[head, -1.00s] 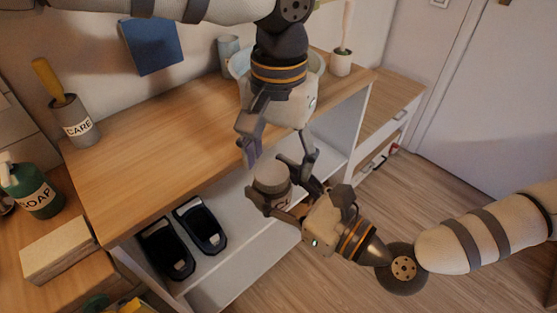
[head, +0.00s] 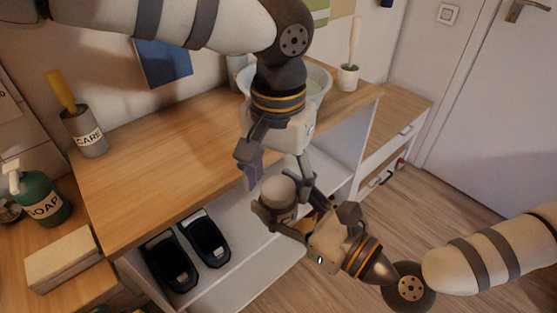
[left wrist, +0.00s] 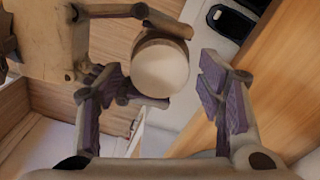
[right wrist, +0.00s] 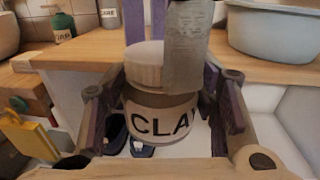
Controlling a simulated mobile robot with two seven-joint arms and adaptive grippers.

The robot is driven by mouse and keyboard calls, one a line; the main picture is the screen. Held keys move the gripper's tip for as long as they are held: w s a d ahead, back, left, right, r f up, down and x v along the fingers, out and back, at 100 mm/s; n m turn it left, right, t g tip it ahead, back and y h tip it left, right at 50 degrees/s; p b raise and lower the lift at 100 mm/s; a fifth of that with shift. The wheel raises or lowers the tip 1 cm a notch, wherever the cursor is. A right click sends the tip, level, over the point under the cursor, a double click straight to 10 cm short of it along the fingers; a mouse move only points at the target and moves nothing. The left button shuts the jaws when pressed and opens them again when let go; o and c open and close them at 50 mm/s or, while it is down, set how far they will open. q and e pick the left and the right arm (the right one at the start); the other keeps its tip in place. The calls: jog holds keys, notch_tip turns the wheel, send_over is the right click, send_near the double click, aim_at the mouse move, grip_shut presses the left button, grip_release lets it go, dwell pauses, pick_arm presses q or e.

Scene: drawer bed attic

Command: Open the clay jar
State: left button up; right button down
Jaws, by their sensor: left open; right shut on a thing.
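The clay jar (head: 277,207) is a small round pot with a pale label reading "CLA", seen most clearly in the right wrist view (right wrist: 160,122). Its pale round lid (right wrist: 145,65) sits on top, also visible from above in the left wrist view (left wrist: 160,68). My right gripper (right wrist: 168,108) is shut on the jar's body and holds it upright, in front of the shelf unit. My left gripper (left wrist: 167,90) points down and is open. Its two fingers are either side of the lid, just above it; I cannot tell whether they touch it.
The wooden countertop (head: 150,155) lies behind, with a basin (head: 318,82) on it. Two dark slippers (head: 204,238) lie on the lower shelf. A soap bottle (head: 38,195) and a pale block (head: 60,258) stand at left. The floor at right is open.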

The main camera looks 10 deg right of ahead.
pick_arm(q)
jog(key=shift+c, duration=0.5)
jog(key=c, duration=1.1)
jog(key=n, duration=0.3)
jog(key=o, duration=1.3)
